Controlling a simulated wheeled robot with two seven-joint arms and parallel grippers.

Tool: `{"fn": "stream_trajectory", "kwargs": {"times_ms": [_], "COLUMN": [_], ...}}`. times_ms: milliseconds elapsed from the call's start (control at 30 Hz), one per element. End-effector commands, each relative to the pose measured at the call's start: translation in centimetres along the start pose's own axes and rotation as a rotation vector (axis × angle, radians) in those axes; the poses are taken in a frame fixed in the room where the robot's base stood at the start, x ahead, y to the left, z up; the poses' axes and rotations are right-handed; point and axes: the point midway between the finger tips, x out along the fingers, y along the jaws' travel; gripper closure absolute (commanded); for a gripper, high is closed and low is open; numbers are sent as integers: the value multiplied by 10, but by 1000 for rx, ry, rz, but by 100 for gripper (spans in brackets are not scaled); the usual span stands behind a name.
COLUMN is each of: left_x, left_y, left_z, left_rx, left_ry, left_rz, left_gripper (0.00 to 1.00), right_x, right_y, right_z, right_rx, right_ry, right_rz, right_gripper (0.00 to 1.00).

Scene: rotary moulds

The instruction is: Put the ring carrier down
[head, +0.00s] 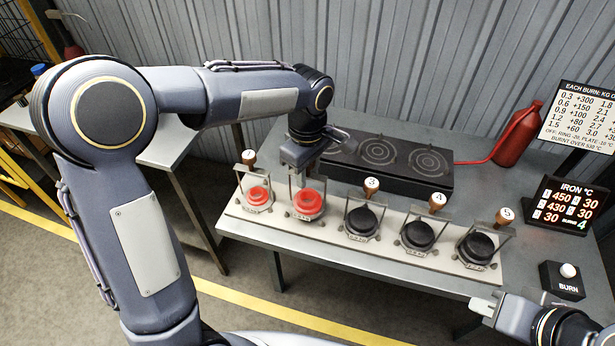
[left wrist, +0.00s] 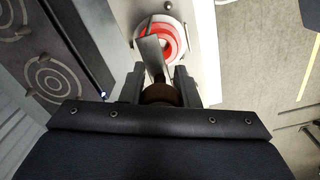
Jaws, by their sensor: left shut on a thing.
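My left gripper (head: 298,158) is above the second station from the left on the pale base strip. It is shut on the brown knob (left wrist: 160,94) of the ring carrier, which also shows in the left wrist view. The carrier's grey metal strap (left wrist: 153,57) runs from the knob over a glowing red round mould (left wrist: 168,42). In the head view that mould (head: 308,202) glows red below the gripper. The carrier looks upright around it; I cannot tell whether it touches the base. My right gripper (head: 484,306) is at the lower right, away from the moulds.
A red mould 1 (head: 258,196) stands left; dark moulds 3 (head: 361,222), 4 (head: 417,236) and 5 (head: 478,248) stand right, with numbered knobs. A red bottle (head: 518,134), iron display (head: 567,207) and burn button (head: 564,282) are at right.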

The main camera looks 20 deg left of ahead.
Motion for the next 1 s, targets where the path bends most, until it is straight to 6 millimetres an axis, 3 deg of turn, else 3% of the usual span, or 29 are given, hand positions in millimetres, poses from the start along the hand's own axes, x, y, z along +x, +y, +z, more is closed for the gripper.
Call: {"fn": "stream_trajectory", "kwargs": {"times_ms": [167,567,600,733,767,1000], "left_x": [20,26,27,26,26,26], "left_y": [-1,-1,-1,-1,-1,-1], "left_z": [2,2,2,2,2,2], "left_rx": [1,1,1,1,1,1], "left_ry": [-3,-2,-2,-2,-2,-2], "left_rz": [-3,1,-2,-2,-2,-2], "left_gripper": [100,100,70,53,50,50], "right_x": [-1,2,2,1,1,1], "right_y": [0,1,1,1,1,1], "right_z": [0,1,1,1,1,1], "right_rx": [0,0,0,0,0,0], "right_ry": [0,0,0,0,0,0], "right_rz": [0,0,0,0,0,0], "right_gripper": [100,100,100,100,100,100]}}
